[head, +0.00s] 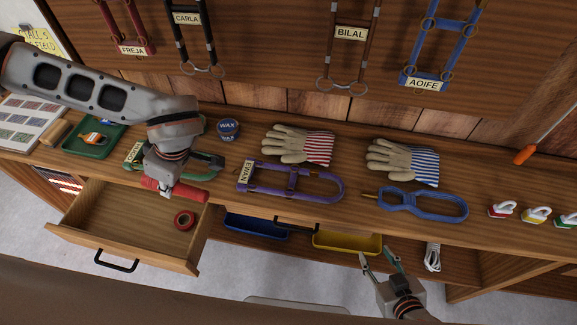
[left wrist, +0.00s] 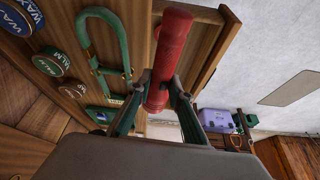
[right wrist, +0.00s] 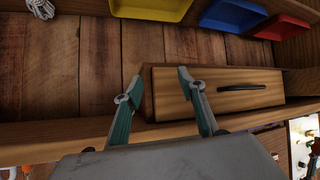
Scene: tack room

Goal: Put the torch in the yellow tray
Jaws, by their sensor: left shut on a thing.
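The torch is a red cylinder (head: 190,193). My left gripper (head: 165,185) is shut on it, above the back of the open drawer and in front of the bench edge. In the left wrist view the torch (left wrist: 171,55) stands between the two fingers. The yellow tray (head: 347,243) lies on the shelf below the bench top, partly hidden under the bench edge. It also shows at the top of the right wrist view (right wrist: 150,8). My right gripper (head: 379,256) is open and empty, to the right of the yellow tray and in front of the bench.
An open drawer (head: 130,225) with a red tape roll (head: 184,220) juts out at the left. A blue tray (head: 255,228) lies left of the yellow one, a white cord (head: 432,257) right of it. Bridle parts, gloves (head: 298,146) and a wax tin (head: 228,129) cover the bench top.

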